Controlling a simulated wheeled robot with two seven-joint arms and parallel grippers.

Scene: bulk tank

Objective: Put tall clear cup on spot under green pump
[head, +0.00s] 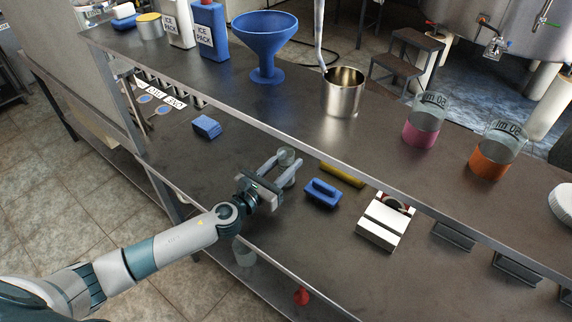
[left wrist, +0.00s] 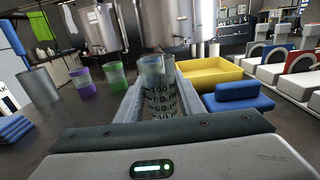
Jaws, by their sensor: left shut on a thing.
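My left gripper (head: 277,168) reaches over the lower worktop and is shut on a clear cup (head: 287,157). In the left wrist view the clear cup (left wrist: 160,92) stands between the fingers (left wrist: 158,100), with dark millilitre markings facing me. It looks upright and empty. I cannot tell whether its base touches the worktop. No green pump can be made out for certain; several white units with coloured parts (left wrist: 300,75) stand at the right of the left wrist view. The spot is not visible. My right gripper is not in view.
A blue block (head: 322,193), a yellow tray (head: 342,174) and a white unit (head: 384,222) lie right of the gripper. The upper shelf holds a blue funnel (head: 265,45), a metal pot (head: 343,92), a pink cup (head: 424,122) and an orange cup (head: 495,152).

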